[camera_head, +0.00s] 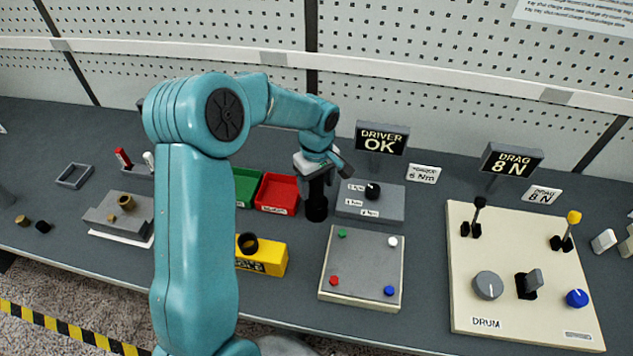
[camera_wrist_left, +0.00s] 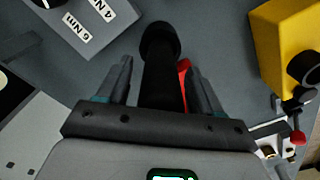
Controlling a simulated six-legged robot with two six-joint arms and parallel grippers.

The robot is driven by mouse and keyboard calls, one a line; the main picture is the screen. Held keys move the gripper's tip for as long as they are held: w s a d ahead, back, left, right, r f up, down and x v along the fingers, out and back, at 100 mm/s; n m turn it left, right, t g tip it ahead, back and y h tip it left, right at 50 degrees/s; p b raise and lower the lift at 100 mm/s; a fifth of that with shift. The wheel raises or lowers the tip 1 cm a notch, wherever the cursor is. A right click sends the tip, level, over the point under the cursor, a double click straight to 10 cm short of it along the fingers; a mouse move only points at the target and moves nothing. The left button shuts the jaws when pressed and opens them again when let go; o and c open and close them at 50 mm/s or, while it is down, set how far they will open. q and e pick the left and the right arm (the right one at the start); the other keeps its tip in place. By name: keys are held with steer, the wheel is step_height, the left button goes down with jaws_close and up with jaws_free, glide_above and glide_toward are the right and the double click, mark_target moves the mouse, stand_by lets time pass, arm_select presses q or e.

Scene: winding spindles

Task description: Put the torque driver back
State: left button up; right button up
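The torque driver (camera_head: 316,207) looks like a dark, upright cylinder with a wider lower end. It sits between the fingers of my left gripper (camera_head: 318,170), beyond the red bin's right edge. In the left wrist view the driver (camera_wrist_left: 160,75) runs straight out between the two fingers, with its thick round end farthest away. The gripper appears shut on it, though finger contact is not clear. Whether the lower end touches the table cannot be told. A yellow block (camera_head: 268,260) with a dark round opening, seemingly empty, stands nearer and to the left. My right gripper is not in view.
Green (camera_head: 244,187) and red (camera_head: 277,193) bins stand just left of the driver. A grey selector box (camera_head: 390,207) is close on its right, before the "DRIVER OK" display (camera_head: 382,138). A plate with coloured pegs (camera_head: 362,265) lies in front; the drum panel (camera_head: 520,260) is far right.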

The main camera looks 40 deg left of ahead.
arm_select(q)
steer(key=shift+r, duration=0.1)
steer(key=shift+r+p, duration=0.3)
steer(key=shift+p, duration=0.05)
steer(key=shift+r+b, duration=0.3)
steer(key=shift+r, duration=0.05)
step_height(320, 180, up, 11)
steer(key=shift+f+b, duration=0.15)
steer(key=shift+b, duration=0.35)
steer(key=shift+s, duration=0.2)
